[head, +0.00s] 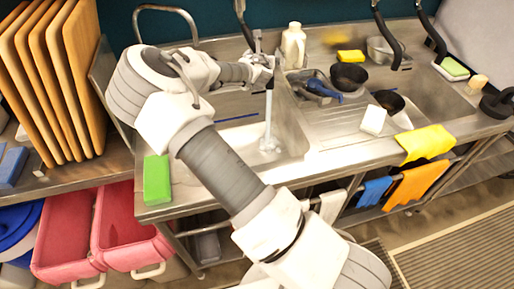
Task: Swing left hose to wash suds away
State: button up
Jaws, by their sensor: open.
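The left hose (241,10) hangs from above at the back of the left sink, with its metal spray end (257,42) pointing down. A stream of water (268,112) falls into the left sink (291,130) and ends in a white patch (269,144); I cannot tell whether this is suds or splash. My gripper (266,66) is at the hose's lower end, above the sink. It is open, but its fingers are small and partly hidden, and I cannot tell whether they are around the hose or touching it. My arm hides part of the sink's left side.
A curved faucet (166,10) stands behind my arm. A green block (157,180) lies on the front left edge. Cutting boards (50,80) stand at left.

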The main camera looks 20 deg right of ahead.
jog(key=d+v, duration=0.1)
jog(key=v, duration=0.7)
jog(key=shift+s+r+p, duration=0.2)
jog(key=shift+s+p, duration=0.1)
jog(key=shift+p, duration=0.1)
dwell(0.8)
jog(key=s+d+f+m+g+y, duration=0.1)
jog(key=s+d+f+m+g, duration=0.15)
jog(key=s+m, duration=0.4)
jog(key=s+d+f+m+g, duration=0.1)
jog(key=s+m+g, duration=0.25)
jog(key=m, duration=0.55)
jog(key=s+a+r+m+y, duration=0.1)
jog(key=s+a+r+m, duration=0.2)
jog(key=s, duration=0.6)
jog(key=s+a+r+m+g+y, duration=0.1)
jog(key=s+a+r+m, duration=0.3)
jog(key=s+r+m, duration=0.3)
jog(key=s+a+r+m+g+y, duration=0.1)
jog(key=s+a+r+m, duration=0.3)
jog(key=s, duration=0.8)
jog(key=shift+r+m+y, duration=0.45)
jog(key=shift+m+y, duration=0.05)
jog(key=shift+m, duration=0.75)
